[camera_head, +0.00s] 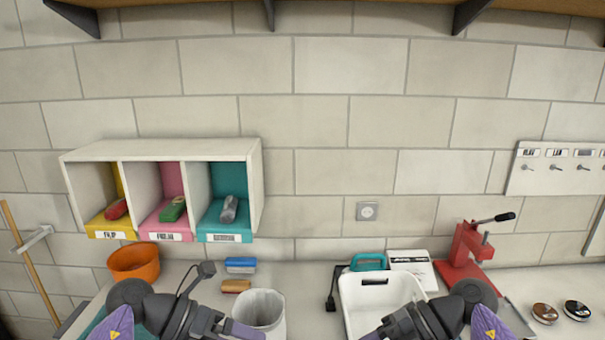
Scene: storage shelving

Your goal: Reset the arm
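My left arm (172,313) comes in at the bottom left, bent, with its dark links running right and down toward the white bin. My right arm (437,318) mirrors it at the bottom right, its dark links running left and down in front of the white basin. Both arms run out past the bottom edge of the head view. Neither gripper shows, so I cannot see whether they are open or hold anything.
A wall cubby (256,190) holds small items in yellow, pink and teal compartments. On the counter stand an orange pot (134,262), a white bin (262,306), a white basin (352,306) and a red press (466,251). A hook board (523,178) hangs at right.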

